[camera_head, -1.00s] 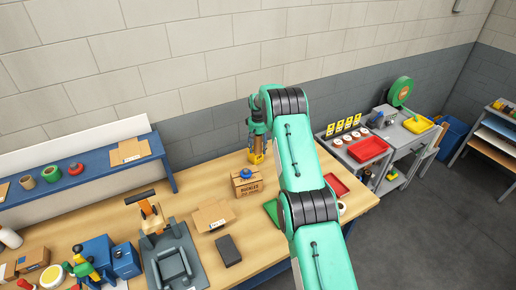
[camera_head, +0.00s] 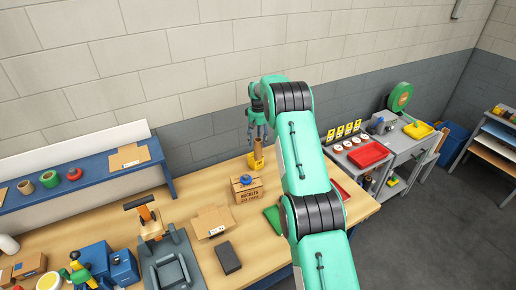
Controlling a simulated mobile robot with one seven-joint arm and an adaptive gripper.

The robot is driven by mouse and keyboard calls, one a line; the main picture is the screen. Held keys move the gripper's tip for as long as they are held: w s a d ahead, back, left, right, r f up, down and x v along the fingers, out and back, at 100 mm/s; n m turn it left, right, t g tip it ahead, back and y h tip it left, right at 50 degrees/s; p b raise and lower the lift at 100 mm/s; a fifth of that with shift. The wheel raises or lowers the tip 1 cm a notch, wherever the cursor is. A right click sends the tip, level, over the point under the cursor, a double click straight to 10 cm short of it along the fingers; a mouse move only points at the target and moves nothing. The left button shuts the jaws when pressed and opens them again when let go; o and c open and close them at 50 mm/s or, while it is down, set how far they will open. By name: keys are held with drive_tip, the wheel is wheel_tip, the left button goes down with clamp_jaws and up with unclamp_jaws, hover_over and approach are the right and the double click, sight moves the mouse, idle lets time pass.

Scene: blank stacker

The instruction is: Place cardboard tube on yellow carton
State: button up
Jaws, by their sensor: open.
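A small brown upright piece, which looks like the cardboard tube (camera_head: 258,151), stands at the back of the wooden bench, left of my arm. The yellow carton (camera_head: 251,161) is right at its lower end. The tube appears to stand on the carton, but the contact is too small to make out. My gripper (camera_head: 259,138) points down just above the tube, with its fingers open. I cannot tell whether the fingertips still surround the tube's top.
A cardboard box marked "BUCKLES" (camera_head: 245,190) with a blue item on top stands in front of the carton. An open cardboard box (camera_head: 212,222), a dark block (camera_head: 228,258) and a green item (camera_head: 272,217) lie nearer. A blue shelf (camera_head: 100,176) stands left.

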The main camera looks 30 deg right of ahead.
drive_tip(key=shift+r, duration=1.65)
